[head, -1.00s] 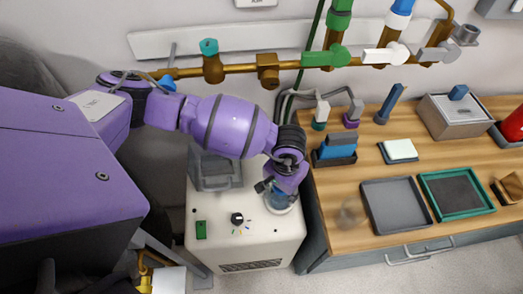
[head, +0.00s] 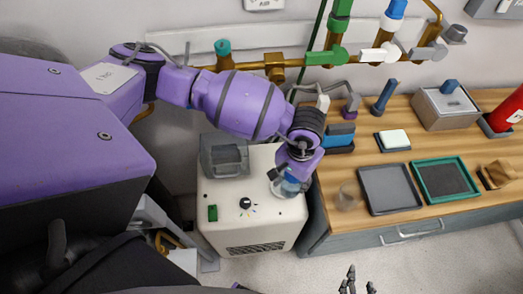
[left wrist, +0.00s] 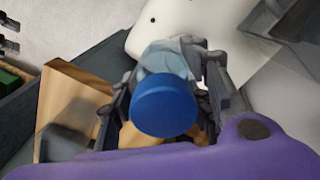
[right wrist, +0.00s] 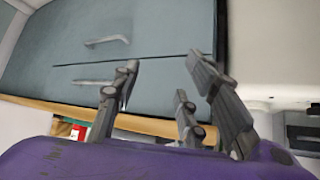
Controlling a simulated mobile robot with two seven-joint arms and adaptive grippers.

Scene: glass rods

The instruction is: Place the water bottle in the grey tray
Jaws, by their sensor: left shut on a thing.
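The water bottle, clear with a blue cap (left wrist: 165,106), is between the fingers of my left gripper (left wrist: 168,85) in the left wrist view. In the head view my left gripper (head: 284,178) is shut on the bottle (head: 287,188), over the right edge of the white machine; the hand partly hides it. The grey tray (head: 367,181) lies empty on the wooden bench, to the right of the bottle. My right gripper (head: 357,280) is low at the bottom edge of the head view. Its fingers (right wrist: 165,95) are apart and empty in the right wrist view.
A clear glass item (head: 348,195) stands just left of the grey tray. A green tray (head: 424,168) lies to its right. A white pad (head: 393,139) and a dark blue holder (head: 338,138) are behind. The white machine (head: 250,222) adjoins the bench.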

